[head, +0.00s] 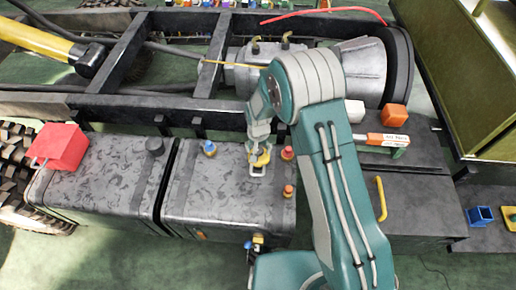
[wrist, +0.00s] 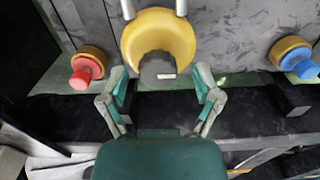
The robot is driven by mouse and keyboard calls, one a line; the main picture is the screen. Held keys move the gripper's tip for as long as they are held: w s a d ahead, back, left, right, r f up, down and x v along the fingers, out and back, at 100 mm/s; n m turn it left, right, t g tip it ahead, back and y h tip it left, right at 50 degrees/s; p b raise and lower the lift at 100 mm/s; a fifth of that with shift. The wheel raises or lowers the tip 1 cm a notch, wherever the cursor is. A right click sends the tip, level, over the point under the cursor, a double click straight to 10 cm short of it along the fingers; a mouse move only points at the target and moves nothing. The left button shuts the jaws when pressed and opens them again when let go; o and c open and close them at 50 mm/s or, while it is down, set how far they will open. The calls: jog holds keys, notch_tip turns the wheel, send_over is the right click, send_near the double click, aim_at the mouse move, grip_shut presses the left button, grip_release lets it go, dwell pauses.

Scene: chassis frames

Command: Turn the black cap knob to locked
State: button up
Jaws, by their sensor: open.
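A dark knob (wrist: 157,69) with a small pale mark sits inside a yellow ring (wrist: 138,32) in the wrist view. In the head view the yellow ring (head: 263,159) shows on the right dark tank, partly hidden by my gripper (head: 259,146). My gripper (wrist: 160,76) is open, one finger to each side of the dark knob, with gaps visible on both sides. I cannot read a locked mark on either.
A blue knob (head: 209,148) and a red knob (head: 287,153) flank the ring; both show in the wrist view. An orange-red knob (head: 288,190) is nearer. A pale metal handle (head: 257,172) adjoins the ring. A red box (head: 60,146) stands left. The chassis rail (head: 110,108) runs behind.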

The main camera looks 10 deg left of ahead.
aim_at(258, 150)
notch_tip(258, 150, up, 12)
dwell(0.6)
jog(key=s+d+r+t, duration=0.1)
jog(key=s+d+r, duration=0.3)
jog(key=d+r, duration=0.45)
jog(key=s+d+r+t, duration=0.25)
jog(key=d+r, duration=0.25)
jog(key=r, duration=0.6)
jog(key=s+d+r+t, duration=0.1)
jog(key=s+d+r, duration=0.2)
jog(key=s, duration=0.5)
jog(key=s+d+r+t, duration=0.1)
jog(key=s+d+r, duration=0.2)
jog(key=s+d, duration=0.3)
jog(key=s, duration=0.2)
jog(key=shift+s+d, duration=0.3)
jog(key=shift+s, duration=0.05)
jog(key=shift+r, duration=0.1)
